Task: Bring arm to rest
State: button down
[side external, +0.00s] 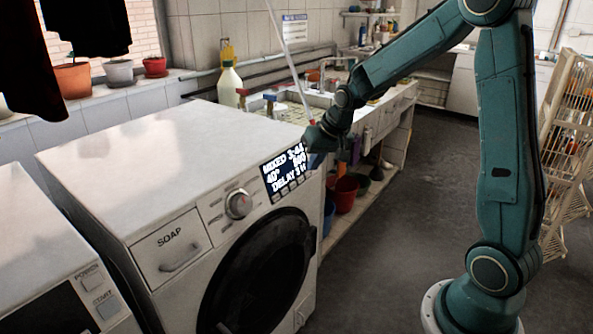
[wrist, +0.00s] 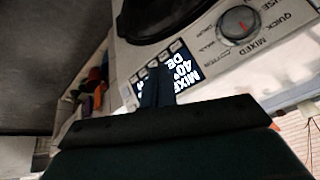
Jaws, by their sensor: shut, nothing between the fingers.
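My teal arm reaches in from the right. My gripper (side external: 315,158) is at the right end of the washing machine's front panel, beside the lit display (side external: 283,172). In the wrist view my gripper (wrist: 158,82) has its dark fingers together with nothing between them, and they cover part of the display (wrist: 183,68). I cannot tell whether the fingertips touch the panel. The white washing machine (side external: 135,165) has a round dial (side external: 238,204), a soap drawer (side external: 170,250) and a dark round door, which looks closed.
A second white machine (side external: 45,255) stands at the left. Behind are a sink counter (side external: 375,122), a bottle (side external: 229,85) and potted plants (side external: 72,80). Buckets (side external: 345,190) sit under the counter. A rack (side external: 570,140) stands at the right. The grey floor (side external: 400,235) between is clear.

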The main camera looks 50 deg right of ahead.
jog(key=s+a+r+n, duration=0.3)
jog(key=s+a+r, duration=0.6)
jog(key=s, duration=0.1)
jog(key=s+a+r+n, duration=0.1)
jog(key=s+a, duration=0.1)
jog(key=s, duration=0.5)
jog(key=s+a+r+n, duration=0.1)
jog(key=s+a, duration=0.1)
jog(key=s, duration=0.6)
jog(key=shift+a+n+y, duration=0.4)
jog(key=c, duration=2.2)
grip_release()
jog(key=shift+r, duration=0.1)
